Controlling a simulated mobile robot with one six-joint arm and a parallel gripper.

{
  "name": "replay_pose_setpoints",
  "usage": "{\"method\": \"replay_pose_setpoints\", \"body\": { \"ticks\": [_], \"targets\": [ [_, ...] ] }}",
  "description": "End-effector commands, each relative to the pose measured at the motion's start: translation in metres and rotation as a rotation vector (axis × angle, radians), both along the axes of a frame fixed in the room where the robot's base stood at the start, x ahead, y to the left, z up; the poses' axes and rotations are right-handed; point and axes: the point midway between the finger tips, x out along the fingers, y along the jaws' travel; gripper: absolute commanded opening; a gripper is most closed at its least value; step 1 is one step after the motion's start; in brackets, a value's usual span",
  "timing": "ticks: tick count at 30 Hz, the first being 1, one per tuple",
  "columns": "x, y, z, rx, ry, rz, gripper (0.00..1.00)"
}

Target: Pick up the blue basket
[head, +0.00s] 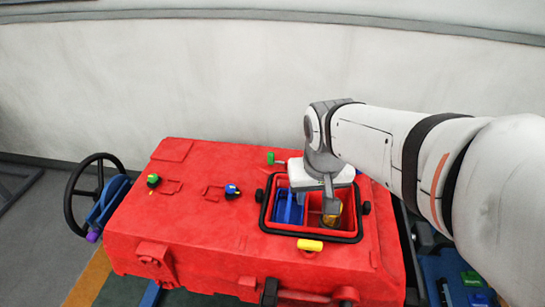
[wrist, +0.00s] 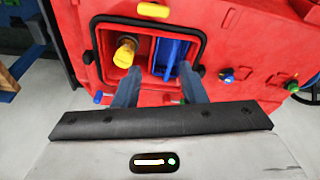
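The blue basket (head: 289,207) sits inside the left compartment of a black-rimmed opening in the top of the red tank (head: 205,245). In the wrist view the basket (wrist: 171,54) shows beyond my fingers, and its near part is partly hidden. My gripper (wrist: 160,72) is open, with its two fingers apart and pointing down toward the opening. I see nothing held between them. In the head view my gripper (head: 330,203) hangs over the opening and hides part of it. I cannot tell whether a finger touches the basket.
A yellow-topped part (wrist: 125,52) stands in the compartment beside the basket. The black rim (head: 312,237) surrounds both compartments. A yellow handle (head: 310,245) lies at the front edge. Green (head: 153,180) and blue (head: 232,190) knobs stand to the left. A black steering wheel (head: 72,195) is at the far left.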

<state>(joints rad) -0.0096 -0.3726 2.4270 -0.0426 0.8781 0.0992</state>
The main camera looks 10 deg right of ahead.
Motion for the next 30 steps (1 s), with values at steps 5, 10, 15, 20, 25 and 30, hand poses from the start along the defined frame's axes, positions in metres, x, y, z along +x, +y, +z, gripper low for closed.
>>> {"method": "replay_pose_setpoints", "body": {
  "ticks": [5, 10, 15, 20, 25, 30],
  "targets": [
    [0.057, 0.001, -0.029, -0.027, 0.080, -0.072, 0.38],
    [0.106, 0.004, -0.070, -0.059, 0.142, -0.142, 0.38],
    [0.148, 0.009, -0.122, -0.093, 0.194, -0.204, 0.38],
    [0.172, 0.013, -0.163, -0.119, 0.225, -0.246, 0.38],
    [0.183, 0.015, -0.187, -0.133, 0.240, -0.267, 0.38],
    [0.183, 0.013, -0.204, -0.136, 0.244, -0.272, 0.38]
  ]
}}
